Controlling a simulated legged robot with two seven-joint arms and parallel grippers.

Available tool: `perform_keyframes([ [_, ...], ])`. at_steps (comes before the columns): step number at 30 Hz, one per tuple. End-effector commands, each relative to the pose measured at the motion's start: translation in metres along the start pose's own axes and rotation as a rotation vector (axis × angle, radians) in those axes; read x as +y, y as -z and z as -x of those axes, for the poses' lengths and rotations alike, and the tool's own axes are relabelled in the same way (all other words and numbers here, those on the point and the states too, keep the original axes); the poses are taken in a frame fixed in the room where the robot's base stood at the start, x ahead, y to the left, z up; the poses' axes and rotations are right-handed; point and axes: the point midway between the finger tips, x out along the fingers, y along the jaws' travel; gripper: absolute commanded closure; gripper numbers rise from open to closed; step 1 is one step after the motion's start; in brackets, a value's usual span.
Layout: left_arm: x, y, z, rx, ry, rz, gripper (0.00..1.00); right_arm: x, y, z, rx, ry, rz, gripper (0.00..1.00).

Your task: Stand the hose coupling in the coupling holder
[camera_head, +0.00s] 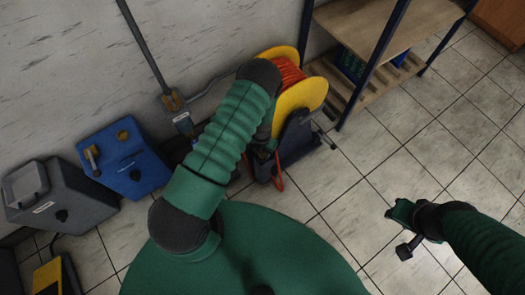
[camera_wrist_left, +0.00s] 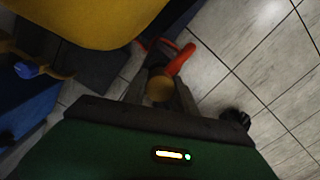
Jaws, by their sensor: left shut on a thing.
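The hose coupling (camera_wrist_left: 160,89) is a round brass-coloured piece between the dark fingers of my left gripper (camera_wrist_left: 161,98) in the left wrist view. The gripper is shut on it. An orange hose (camera_wrist_left: 181,59) shows just beyond the coupling. In the head view my left arm reaches over to the yellow reel, and the arm hides most of the gripper and the coupling. I cannot pick out the coupling holder for certain in either view. My right gripper (camera_head: 407,228) is out over the floor at the right, away from the reel; its jaws are too small to read.
A yellow reel (camera_head: 302,96) with orange hose stands by the wall, beside a wooden shelf rack (camera_head: 370,30). A blue box (camera_head: 128,160) and a grey box (camera_head: 45,196) stand at the left. A pipe with a valve (camera_head: 172,103) runs along the wall. Tiled floor at the right is clear.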

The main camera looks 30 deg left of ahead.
Motion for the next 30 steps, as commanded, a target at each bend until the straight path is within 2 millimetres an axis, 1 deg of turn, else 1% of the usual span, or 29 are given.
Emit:
perform_keyframes([
  [14, 0.0000, -0.0001, -0.0012, 0.000, 0.000, 0.000, 1.00, 0.0000, -0.0002, -0.0009, 0.000, 0.000, 0.000, 0.64],
  [15, 0.0000, -0.0001, -0.0012, 0.000, 0.000, 0.000, 0.63, 0.0000, -0.0002, -0.0009, 0.000, 0.000, 0.000, 0.64],
  [20, 0.0000, -0.0001, -0.0012, 0.000, 0.000, 0.000, 0.42, 0.0000, -0.0002, -0.0009, 0.000, 0.000, 0.000, 0.64],
  [28, 0.0000, 0.0001, -0.0012, 0.000, 0.000, 0.000, 0.41, 0.0000, -0.0002, -0.0008, 0.000, 0.000, 0.000, 0.64],
  [30, -0.0001, -0.0001, 0.0022, 0.000, 0.000, 0.000, 0.41, 0.0000, 0.0002, 0.0009, 0.000, 0.000, 0.000, 0.64],
])
